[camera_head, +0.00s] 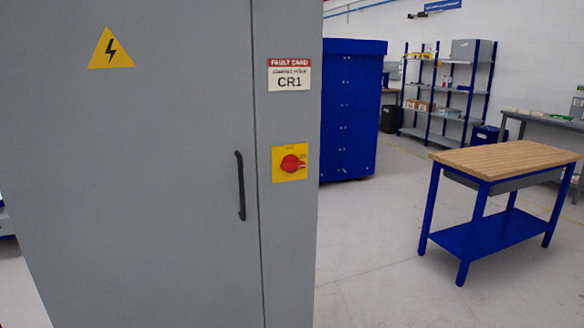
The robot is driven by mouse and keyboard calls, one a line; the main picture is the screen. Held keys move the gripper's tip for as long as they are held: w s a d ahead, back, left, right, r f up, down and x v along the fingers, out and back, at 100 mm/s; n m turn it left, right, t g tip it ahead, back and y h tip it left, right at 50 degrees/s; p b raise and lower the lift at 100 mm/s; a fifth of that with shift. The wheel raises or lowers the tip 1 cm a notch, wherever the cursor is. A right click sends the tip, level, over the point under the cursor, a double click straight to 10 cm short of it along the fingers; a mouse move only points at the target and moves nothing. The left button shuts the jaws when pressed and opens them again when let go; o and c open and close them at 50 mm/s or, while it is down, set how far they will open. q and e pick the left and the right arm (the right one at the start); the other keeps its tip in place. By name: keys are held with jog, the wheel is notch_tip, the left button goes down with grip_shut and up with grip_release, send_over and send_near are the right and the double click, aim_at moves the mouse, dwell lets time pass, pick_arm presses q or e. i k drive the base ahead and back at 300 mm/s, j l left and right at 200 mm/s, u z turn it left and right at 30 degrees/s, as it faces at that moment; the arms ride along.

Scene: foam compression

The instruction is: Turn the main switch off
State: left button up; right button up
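The main switch (292,163) is a red rotary knob on a yellow square plate. It sits on the narrow right-hand panel of a tall grey cabinet (150,200). The knob's handle lies roughly horizontal; the small lettering on the plate is too blurred to read. Above it is a white and red fault card (289,75) marked CR1. To its left, the cabinet door has a black vertical handle (240,186) and a yellow lightning-bolt warning triangle (110,49). The door looks shut. Neither of my grippers shows in the head view.
A blue cabinet (352,110) stands behind the grey one. A workbench with a wooden top (508,159) and blue legs stands at the right. Shelving (447,90) lines the back wall. The floor (385,255) between grey cabinet and bench is clear.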

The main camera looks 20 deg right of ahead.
aim_at(291, 163)
jog(key=l, duration=3.15)
jog(key=i+u, duration=0.05)
jog(key=i, duration=0.05)
